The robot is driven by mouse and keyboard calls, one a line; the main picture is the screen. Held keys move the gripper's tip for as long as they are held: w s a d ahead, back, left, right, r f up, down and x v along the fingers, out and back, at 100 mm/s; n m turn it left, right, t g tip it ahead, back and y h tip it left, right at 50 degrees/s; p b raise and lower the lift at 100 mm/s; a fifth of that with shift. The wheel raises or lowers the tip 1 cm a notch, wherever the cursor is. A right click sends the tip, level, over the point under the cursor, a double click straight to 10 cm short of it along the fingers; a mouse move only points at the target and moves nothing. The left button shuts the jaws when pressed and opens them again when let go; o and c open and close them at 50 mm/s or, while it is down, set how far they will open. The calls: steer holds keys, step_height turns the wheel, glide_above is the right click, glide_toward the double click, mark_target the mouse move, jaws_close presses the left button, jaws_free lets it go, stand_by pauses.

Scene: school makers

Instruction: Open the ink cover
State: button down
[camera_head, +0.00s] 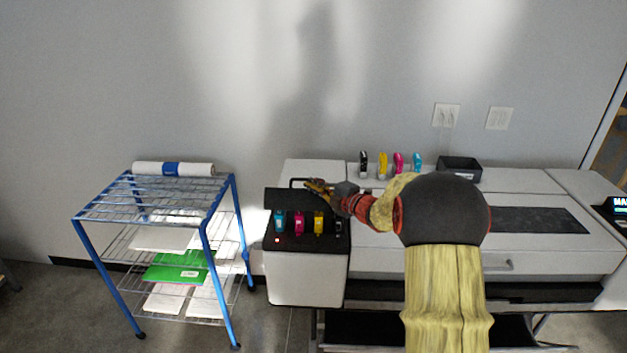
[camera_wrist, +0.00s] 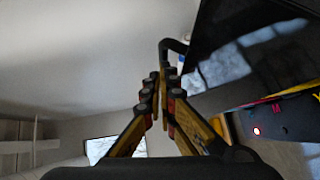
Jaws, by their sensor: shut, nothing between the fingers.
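The ink cover (camera_head: 285,199) is a dark panel at the left end of the wide printer. It stands raised, and a row of ink cartridges (camera_head: 299,225) in cyan, magenta, yellow and black shows below it. A dark bar handle (camera_head: 298,180) runs along its top edge. My gripper (camera_head: 310,185) is shut and empty at the right part of this handle. In the wrist view my gripper's fingertips (camera_wrist: 161,78) are close to the bent end of the handle (camera_wrist: 172,45); I cannot tell whether they touch. The glossy cover (camera_wrist: 245,50) fills the upper right there.
Several loose ink cartridges (camera_head: 389,162) and a black tray (camera_head: 459,168) stand on the printer top behind my arm. A blue-framed wire rack (camera_head: 113,200) with paper stands to the left. The wall (camera_head: 200,70) is close behind. A red light (camera_wrist: 257,132) glows beside the ink bay.

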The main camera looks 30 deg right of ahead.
steer(key=w+d+p, duration=0.1)
steer(key=p, duration=0.2)
steer(key=w+r+m+g+p, duration=0.1)
steer(key=p, duration=0.2)
steer(key=w+d+r+g+p, duration=0.1)
steer(key=p, duration=0.2)
steer(key=shift+w+d+m+p, duration=0.3)
steer(key=shift+w+m, duration=0.1)
steer(key=w+g+p, duration=0.1)
steer(key=p, duration=0.1)
steer(key=w+d+m+p, duration=0.1)
steer(key=p, duration=0.2)
steer(key=shift+w+d+f+g, duration=0.2)
steer(key=shift+d+g, duration=0.1)
steer(key=shift+g, duration=0.1)
steer(key=shift+y, duration=0.3)
steer(key=shift+w+d+f+p, duration=0.3)
steer(key=shift+w+d+p, duration=0.2)
steer(key=shift+w+p, duration=0.2)
steer(key=shift+w+d+f+p, duration=0.35)
steer(key=shift+w+d+p, duration=0.1)
steer(key=shift+w+p, duration=0.25)
steer(key=shift+w+d+f+p, duration=0.3)
steer(key=shift+w+d+p, duration=0.2)
steer(key=shift+w+p, duration=0.2)
